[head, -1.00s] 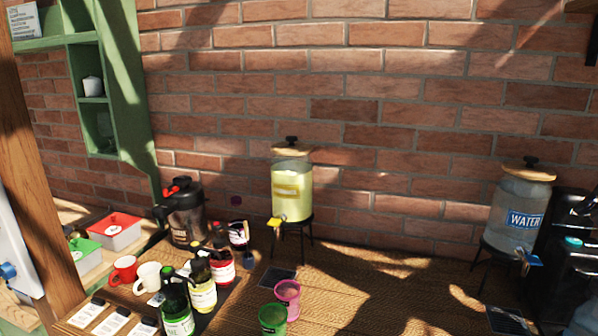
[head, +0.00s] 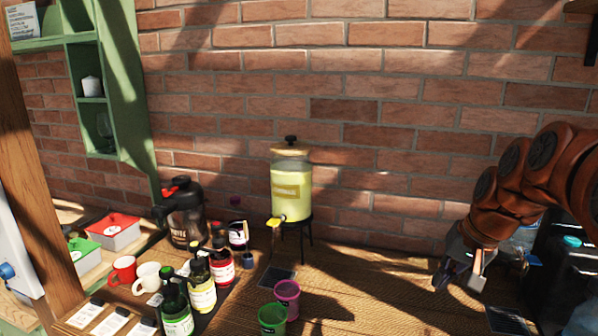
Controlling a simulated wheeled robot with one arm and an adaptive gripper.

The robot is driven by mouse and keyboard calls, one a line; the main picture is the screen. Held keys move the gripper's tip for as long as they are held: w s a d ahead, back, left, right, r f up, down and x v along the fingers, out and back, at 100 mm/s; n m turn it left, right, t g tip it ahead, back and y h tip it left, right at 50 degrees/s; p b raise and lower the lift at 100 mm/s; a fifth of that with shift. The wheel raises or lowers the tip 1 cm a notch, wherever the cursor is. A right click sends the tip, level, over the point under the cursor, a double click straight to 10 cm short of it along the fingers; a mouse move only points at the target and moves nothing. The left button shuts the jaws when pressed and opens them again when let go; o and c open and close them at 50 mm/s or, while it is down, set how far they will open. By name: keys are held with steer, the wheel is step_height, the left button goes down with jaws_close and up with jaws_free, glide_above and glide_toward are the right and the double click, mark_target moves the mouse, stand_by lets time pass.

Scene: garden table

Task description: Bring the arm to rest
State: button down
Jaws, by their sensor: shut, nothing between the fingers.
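My gripper (head: 458,279) is at the right in the head view, on my reddish-brown arm that comes in from the right edge. It points down above the right part of the wooden table (head: 385,300). Its fingers are shut with nothing between them. My arm and gripper cover most of the water dispenser (head: 522,240) behind them; only a part of it shows.
A lemonade dispenser (head: 291,190) stands on a black stand near the wall. A pink cup (head: 287,297) and a green cup (head: 272,319) stand before it. Several bottles, two mugs and a dark jug (head: 185,215) are at left. Bare table lies between cups and gripper.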

steer(key=s+a+f+n+g, duration=0.1)
steer(key=s+a+f, duration=0.2)
steer(key=s, duration=0.6)
steer(key=s+a+f+n+g+h, duration=0.1)
steer(key=s+a+f+n+g, duration=0.1)
steer(key=s, duration=0.7)
steer(key=s+a+f+n+g+h, duration=0.1)
steer(key=s+a+f+g, duration=0.1)
steer(key=s+a+f, duration=0.3)
steer(key=s+f, duration=0.1)
steer(key=s, duration=0.3)
steer(key=shift+s+f+n, duration=0.3)
steer(key=shift+s, duration=0.05)
steer(key=c, duration=1.6)
jaws_free()
steer(key=shift+s+d+f, duration=0.1)
steer(key=shift+s+f, duration=0.05)
steer(key=shift+s, duration=0.25)
steer(key=o, duration=0.5)
